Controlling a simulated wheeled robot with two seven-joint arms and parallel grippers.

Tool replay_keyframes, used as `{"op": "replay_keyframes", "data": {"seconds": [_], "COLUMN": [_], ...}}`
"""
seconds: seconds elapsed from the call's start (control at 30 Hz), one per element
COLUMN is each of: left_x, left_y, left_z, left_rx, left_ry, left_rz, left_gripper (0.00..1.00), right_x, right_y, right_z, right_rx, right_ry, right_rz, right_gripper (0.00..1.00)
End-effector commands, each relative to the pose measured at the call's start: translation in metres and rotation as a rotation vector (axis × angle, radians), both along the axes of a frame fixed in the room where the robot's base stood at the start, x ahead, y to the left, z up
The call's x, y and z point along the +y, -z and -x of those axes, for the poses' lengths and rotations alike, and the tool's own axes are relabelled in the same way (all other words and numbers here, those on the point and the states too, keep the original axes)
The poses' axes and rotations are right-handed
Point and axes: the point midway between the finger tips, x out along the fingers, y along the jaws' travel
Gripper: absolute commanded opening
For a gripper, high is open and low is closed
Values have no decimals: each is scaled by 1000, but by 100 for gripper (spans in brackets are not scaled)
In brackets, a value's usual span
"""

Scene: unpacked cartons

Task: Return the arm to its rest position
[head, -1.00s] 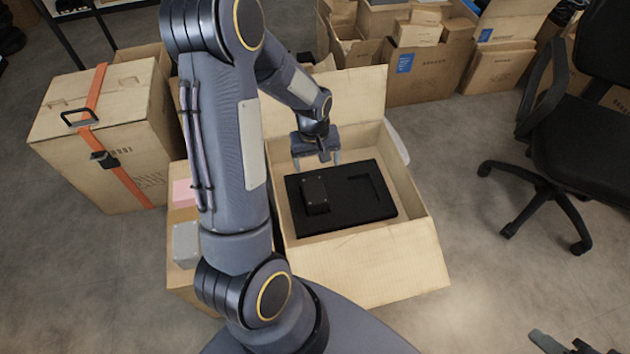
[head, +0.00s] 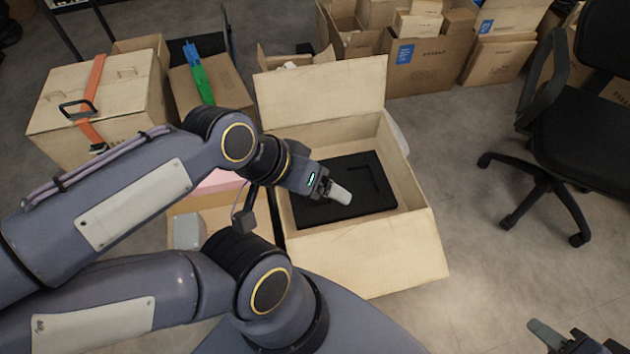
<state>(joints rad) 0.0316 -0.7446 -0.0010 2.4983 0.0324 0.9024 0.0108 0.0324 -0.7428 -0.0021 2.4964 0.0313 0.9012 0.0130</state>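My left arm comes in from the left, and its gripper (head: 338,193) hangs over the open carton (head: 345,261). Its pale fingertips overlap in this view, so I cannot tell whether it is open or shut. Below it, inside the carton, lies a black foam tray (head: 372,200) with an L-shaped recess on its right. The left part of the tray, where the small black box was seen, is hidden behind the gripper. My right gripper (head: 566,338) shows at the bottom right corner, partly cut off. Its fingers are apart, with nothing seen between them.
A second carton with a grey block (head: 187,231) inside stands left of the open carton, partly behind my arm. A strapped carton (head: 130,95) stands at the left, stacked cartons (head: 432,66) at the back. An office chair (head: 585,140) is at the right. Floor between is clear.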

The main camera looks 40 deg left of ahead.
Motion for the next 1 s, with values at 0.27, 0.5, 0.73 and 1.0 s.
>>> {"op": "replay_keyframes", "data": {"seconds": [0.27, 0.5, 0.73, 1.0], "left_x": [1, 1, 1, 1], "left_y": [-22, -104, -201, -250], "left_z": [-1, -1, -1, -1], "left_rx": [0, 0, -1, 0], "left_ry": [-2, -3, -4, -3], "left_rz": [0, 0, 0, 0], "left_gripper": [81, 81, 81, 81], "right_x": [0, 0, 0, 0], "right_y": [-21, -103, -200, -250], "right_z": [0, 0, 0, 0], "right_rx": [0, 0, 0, 0], "right_ry": [0, 0, 0, 0], "right_rz": [0, 0, 0, 0], "right_gripper": [36, 36, 36, 36]}}
